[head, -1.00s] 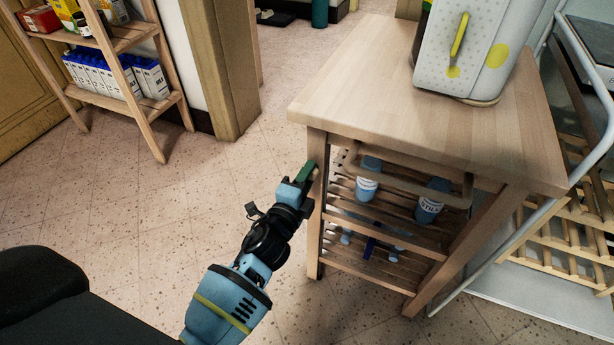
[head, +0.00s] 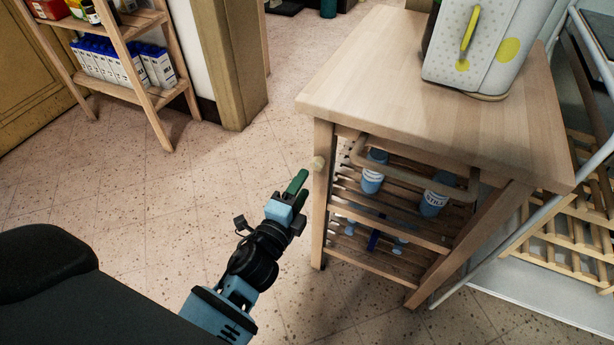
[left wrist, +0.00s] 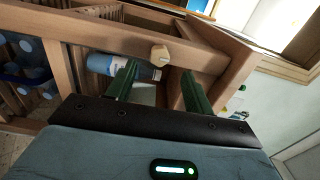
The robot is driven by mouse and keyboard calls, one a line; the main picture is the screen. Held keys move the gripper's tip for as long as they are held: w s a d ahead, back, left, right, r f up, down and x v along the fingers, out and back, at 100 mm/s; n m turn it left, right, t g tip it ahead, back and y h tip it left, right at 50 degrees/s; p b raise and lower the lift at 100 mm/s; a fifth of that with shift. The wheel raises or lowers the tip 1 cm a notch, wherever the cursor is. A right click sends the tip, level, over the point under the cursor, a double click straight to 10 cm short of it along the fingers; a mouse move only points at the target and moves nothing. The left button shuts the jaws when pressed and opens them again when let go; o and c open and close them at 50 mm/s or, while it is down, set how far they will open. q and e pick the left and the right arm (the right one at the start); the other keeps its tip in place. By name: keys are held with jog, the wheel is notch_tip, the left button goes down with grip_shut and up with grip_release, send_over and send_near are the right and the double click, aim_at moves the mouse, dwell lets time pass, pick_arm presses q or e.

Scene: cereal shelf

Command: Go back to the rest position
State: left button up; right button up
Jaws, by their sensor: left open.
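My left gripper (head: 297,188) is in the head view, left of the wooden cart (head: 400,85) and apart from its front left leg. Its green fingers also show in the left wrist view (left wrist: 158,88), spread apart with nothing between them. Beyond the fingers, a round wooden knob (left wrist: 159,54) sticks out from the cart's frame. My right gripper is not in view.
A white dotted box (head: 475,45) stands on top. A wooden shelf (head: 165,98) with blue and white cartons (head: 93,60) stands at the far left. The tiled floor (head: 190,200) between them is clear.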

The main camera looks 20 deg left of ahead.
pick_arm(q)
jog(key=shift+s, duration=0.5)
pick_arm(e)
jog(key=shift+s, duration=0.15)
